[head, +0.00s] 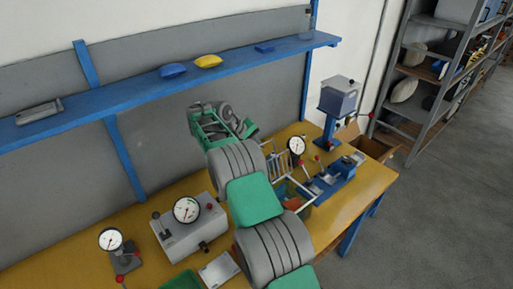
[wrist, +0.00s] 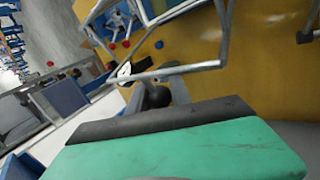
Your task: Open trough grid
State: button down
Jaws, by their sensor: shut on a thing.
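The trough grid (head: 279,163), a pale wire frame, stands tilted up behind my arm in the head view. Its pale metal bars also cross the wrist view (wrist: 180,69). Below it the trough (head: 311,207) shows partly, with coloured contents; my arm hides its left side. In the wrist view my gripper (wrist: 158,96) is shut on a dark round knob close to the grid's bars. I cannot tell clearly how the knob joins the grid. In the head view my arm hides the fingertips.
A gauge (head: 297,146) and a blue fixture with levers (head: 335,178) stand close right of the grid. A grey gauge box (head: 190,228) stands left of my arm. A blue shelf (head: 130,98) runs above the bench. The floor at right is clear.

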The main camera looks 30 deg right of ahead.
jog(key=shift+s+f, duration=0.25)
jog(key=shift+f, duration=0.2)
jog(key=c, duration=1.6)
grip_release()
jog(key=o, duration=0.4)
jog(key=shift+r, duration=0.2)
jog(key=v, duration=0.8)
jog(key=shift+w, duration=0.15)
